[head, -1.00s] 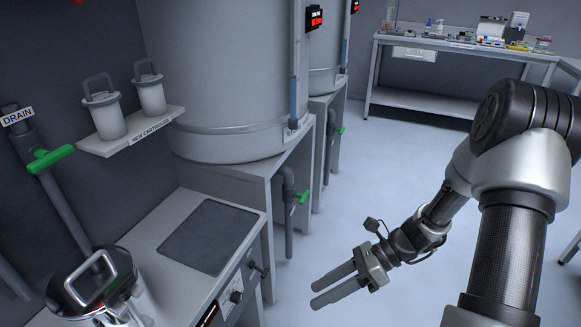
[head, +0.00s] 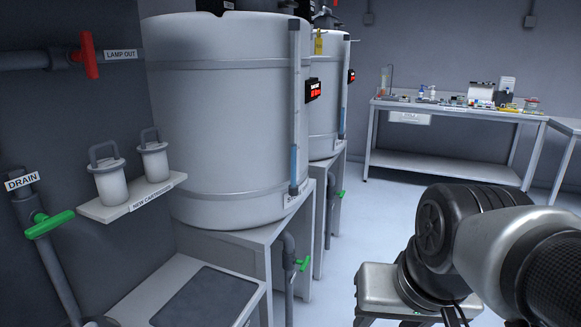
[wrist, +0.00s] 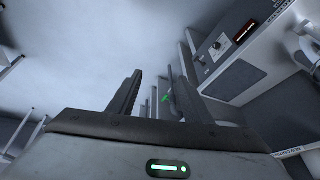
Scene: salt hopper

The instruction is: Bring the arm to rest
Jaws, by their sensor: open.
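My gripper (wrist: 158,84) shows in the wrist view with its two dark fingers apart. The gap between them is empty, and only the distant background shows through it. A green valve handle shows small and far off between the fingers. In the head view my arm (head: 470,240) is folded at the lower right, in front of the floor. I cannot make out the gripper's fingers in the head view.
White tanks (head: 230,120) on grey stands fill the middle. A shelf (head: 104,212) with two cartridges and a green drain handle (head: 50,224) are at left. A cluttered bench (head: 450,166) stands at the back right. Floor between tanks and bench is clear.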

